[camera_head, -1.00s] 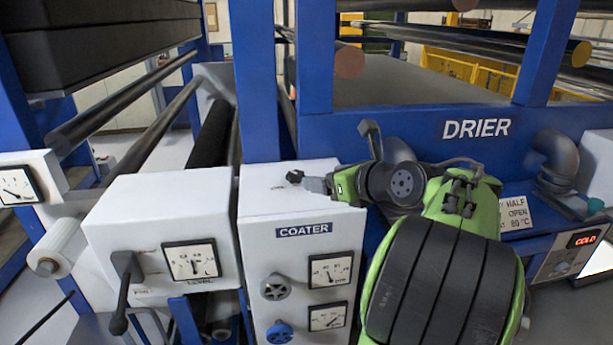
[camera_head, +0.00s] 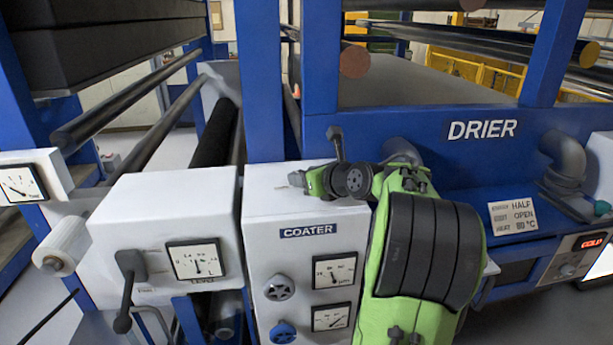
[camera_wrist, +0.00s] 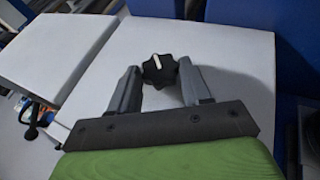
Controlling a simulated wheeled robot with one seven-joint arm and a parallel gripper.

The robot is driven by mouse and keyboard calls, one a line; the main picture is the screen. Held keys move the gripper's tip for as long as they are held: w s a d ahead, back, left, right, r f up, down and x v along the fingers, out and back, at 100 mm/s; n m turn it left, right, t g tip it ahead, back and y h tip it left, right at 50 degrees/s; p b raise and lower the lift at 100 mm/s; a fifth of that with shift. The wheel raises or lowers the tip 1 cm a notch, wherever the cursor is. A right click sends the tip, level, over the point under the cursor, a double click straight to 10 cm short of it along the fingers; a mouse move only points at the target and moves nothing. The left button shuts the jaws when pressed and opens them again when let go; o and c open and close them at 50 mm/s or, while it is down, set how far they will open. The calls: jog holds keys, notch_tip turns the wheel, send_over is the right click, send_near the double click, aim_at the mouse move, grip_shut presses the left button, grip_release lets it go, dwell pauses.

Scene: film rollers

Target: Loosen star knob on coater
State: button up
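The coater box (camera_head: 340,215) is white with a blue COATER label on its front. In the wrist view a black lobed star knob (camera_wrist: 159,73) with a white mark stands on the box's white top (camera_wrist: 200,40). My gripper (camera_wrist: 159,68) is open, with one grey finger on each side of the knob. The gaps beside it look narrow, and I cannot tell whether either finger touches it. In the head view my gripper (camera_head: 297,179) is low over the box's top, and I cannot make out the knob there.
A grey knob (camera_head: 280,288), a blue knob (camera_head: 283,332) and two dials are on the coater's front. Left of it stands a white box with a lever (camera_head: 128,285). A blue upright (camera_head: 260,80) rises behind, and the blue DRIER frame (camera_head: 470,165) is at right.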

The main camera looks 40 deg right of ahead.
jog(key=c, duration=0.4)
jog(key=shift+d+y, duration=0.1)
jog(key=shift+y, duration=0.2)
jog(key=n+y, duration=0.1)
jog(key=n+y+p, duration=0.1)
jog(key=y, duration=0.1)
jog(key=shift+d+n, duration=0.3)
jog(key=shift+d, duration=0.05)
jog(key=n+y, duration=0.2)
jog(key=shift+d+y, duration=0.3)
jog(key=n+y, duration=0.1)
jog(key=n+g+y, duration=0.2)
jog(key=shift+w+d, duration=0.2)
jog(key=shift+d, duration=0.05)
jog(key=shift+w+n+g+y, duration=0.1)
jog(key=shift+n+g+y, duration=0.5)
jog(key=shift+n+y, duration=0.45)
jog(key=shift+d+f+n+g+y, duration=0.15)
jog(key=shift+n+g+y, duration=0.1)
jog(key=shift+n+g, duration=0.25)
